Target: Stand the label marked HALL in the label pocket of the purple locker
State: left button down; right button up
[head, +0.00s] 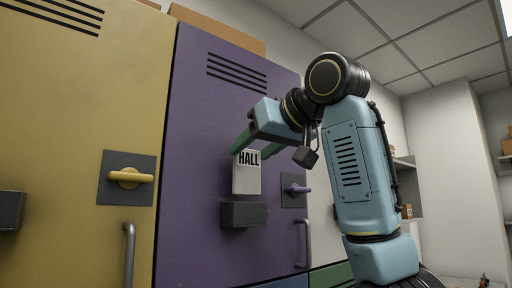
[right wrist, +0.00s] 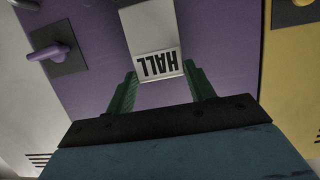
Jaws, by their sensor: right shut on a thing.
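The white label marked HALL (head: 246,181) is upright in front of the purple locker (head: 205,130). My right gripper (head: 252,150) is shut on the label's upper part, with a green finger at each side. The label pocket (head: 243,214) is a dark box on the locker door. The label's lower edge is just above the pocket, with a small gap in the head view. In the right wrist view the label (right wrist: 152,28) appears upside down between the fingertips (right wrist: 159,70). The pocket is not clearly seen there. My left gripper is not in view.
The purple locker's latch handle (head: 298,190) and grey pull bar (head: 307,243) are right of the pocket. A yellow locker (head: 75,110) with its own latch (head: 127,177) and dark pocket (head: 10,210) stands at left. Shelves are at far right.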

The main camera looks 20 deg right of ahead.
jog(key=shift+f+b, duration=2.1)
jog(key=shift+f, duration=0.45)
jog(key=o, duration=1)
jog(key=shift+o, duration=0.2)
jog(key=b, duration=0.3)
send_near(249, 180)
jog(key=v, duration=0.6)
jog(key=shift+w, duration=0.2)
